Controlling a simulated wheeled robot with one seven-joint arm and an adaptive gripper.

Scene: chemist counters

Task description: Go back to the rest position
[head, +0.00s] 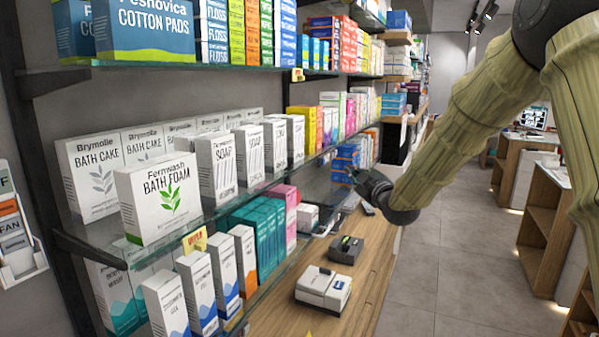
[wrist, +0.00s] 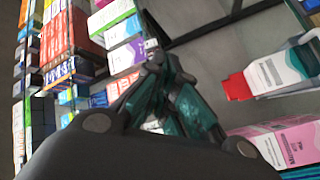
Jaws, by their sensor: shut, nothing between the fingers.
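My gripper (head: 356,173) is at the end of my arm, at the edge of the shelves, level with the middle glass shelf. In the wrist view my gripper (wrist: 158,68) shows its dark fingers with green-tinted pads drawn together at the tips, with nothing between them. Boxed goods lie beyond the fingertips in that view. In the head view the fingers are small and partly merge with the dark shelf background.
A white Bath Foam box (head: 158,198) stands at the front of the middle glass shelf. A white device (head: 323,287) and a dark device (head: 346,249) sit on the wooden counter (head: 262,318). The tiled aisle (head: 450,262) at right is clear. Wooden shelving (head: 541,225) stands beyond it.

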